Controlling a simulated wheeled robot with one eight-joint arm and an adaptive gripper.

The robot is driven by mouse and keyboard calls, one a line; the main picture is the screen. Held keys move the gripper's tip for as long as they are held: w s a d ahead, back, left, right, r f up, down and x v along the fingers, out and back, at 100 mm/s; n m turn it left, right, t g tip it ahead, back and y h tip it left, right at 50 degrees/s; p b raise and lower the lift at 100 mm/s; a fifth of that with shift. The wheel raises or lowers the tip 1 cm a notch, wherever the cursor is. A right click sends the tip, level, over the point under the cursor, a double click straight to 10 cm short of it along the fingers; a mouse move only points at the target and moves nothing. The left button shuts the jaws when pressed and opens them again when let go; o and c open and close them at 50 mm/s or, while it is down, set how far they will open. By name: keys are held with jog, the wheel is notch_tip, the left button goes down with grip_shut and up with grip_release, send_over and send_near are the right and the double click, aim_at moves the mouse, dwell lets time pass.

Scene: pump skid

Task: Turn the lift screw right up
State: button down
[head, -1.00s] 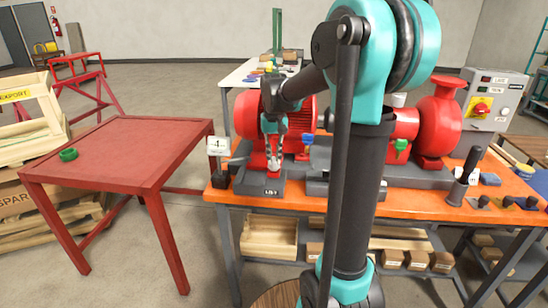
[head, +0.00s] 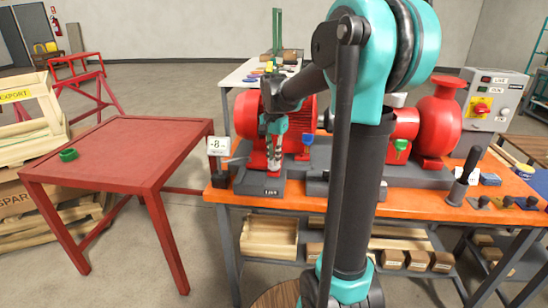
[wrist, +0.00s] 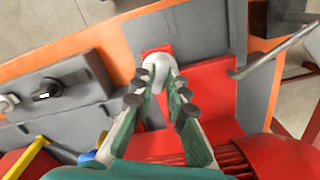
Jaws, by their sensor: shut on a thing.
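The lift screw (wrist: 158,66) shows in the wrist view as a pale rounded head over a red patch on a grey block. My gripper (wrist: 161,84) is shut on the lift screw, with a finger on each side of it. In the head view my gripper (head: 274,160) points down over the grey block (head: 260,188), whose front label seems to read LIFT. The fingers hide most of the screw there. A small display (head: 218,146) left of the block reads about -8; its smaller text is too small to read.
A red motor (head: 248,112) stands just behind, and a red pump (head: 438,118) is at the right on the orange bench (head: 410,205). A thin grey rod (wrist: 275,50) juts out beside the block. A red table (head: 120,150) stands left, across a gap.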

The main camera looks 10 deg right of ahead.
dwell(0.4)
jog(key=c, duration=1.5)
grip_release()
jog(key=shift+c, duration=0.2)
notch_tip(320, 180, up, 12)
jog(key=s+d+f+n+t, duration=0.2)
jog(key=s+f+n, duration=0.2)
jog(key=s+f, duration=0.7)
jog(key=s+d+f+n+t, duration=0.2)
jog(key=s+f+n, duration=0.3)
jog(key=s+f, duration=0.6)
notch_tip(320, 180, down, 4)
jog(key=shift+f, duration=0.25)
